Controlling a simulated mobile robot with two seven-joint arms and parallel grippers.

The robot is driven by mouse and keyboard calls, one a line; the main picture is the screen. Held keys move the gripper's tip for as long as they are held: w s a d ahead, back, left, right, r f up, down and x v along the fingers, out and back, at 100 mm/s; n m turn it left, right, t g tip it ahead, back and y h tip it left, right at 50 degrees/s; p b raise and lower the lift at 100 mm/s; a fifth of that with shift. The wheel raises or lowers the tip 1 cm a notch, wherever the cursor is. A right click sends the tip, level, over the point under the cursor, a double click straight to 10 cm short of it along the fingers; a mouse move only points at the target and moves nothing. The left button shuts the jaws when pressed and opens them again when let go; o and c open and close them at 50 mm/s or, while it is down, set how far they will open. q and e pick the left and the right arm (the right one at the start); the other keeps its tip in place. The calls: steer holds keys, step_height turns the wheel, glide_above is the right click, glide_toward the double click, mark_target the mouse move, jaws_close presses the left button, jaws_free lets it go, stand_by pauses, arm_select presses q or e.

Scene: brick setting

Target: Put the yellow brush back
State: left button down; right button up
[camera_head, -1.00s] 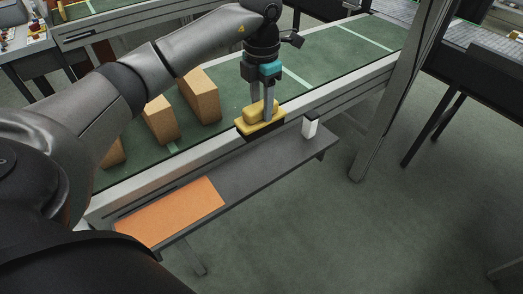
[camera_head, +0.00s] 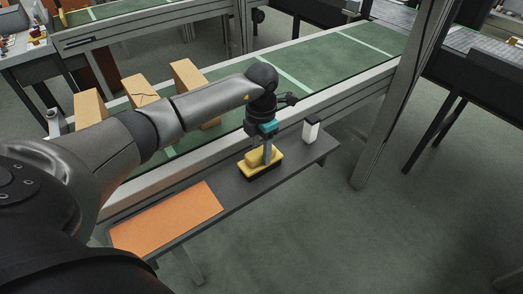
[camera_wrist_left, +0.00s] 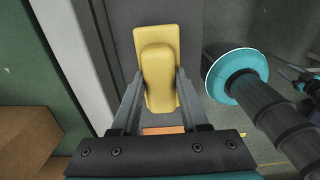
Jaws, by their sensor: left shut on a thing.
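The yellow brush (camera_head: 258,163) has a yellow top and a dark underside. It is at the middle of the narrow grey shelf (camera_head: 222,180) in the head view, and I cannot tell whether its underside touches the shelf. My left gripper (camera_head: 268,154) points down and is shut on the brush. In the left wrist view the fingers (camera_wrist_left: 158,98) hold the raised yellow grip of the brush (camera_wrist_left: 157,75) from both sides.
An orange mat (camera_head: 168,219) lies on the shelf's near left part. The floor at right is clear.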

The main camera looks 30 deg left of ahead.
mark_target(261, 150)
arm_select(q)
steer(key=shift+c, duration=2.1)
jaws_free()
steer(key=shift+f, duration=0.1)
steer(key=shift+r, duration=0.2)
step_height(261, 150, up, 12)
steer(key=p, duration=0.2)
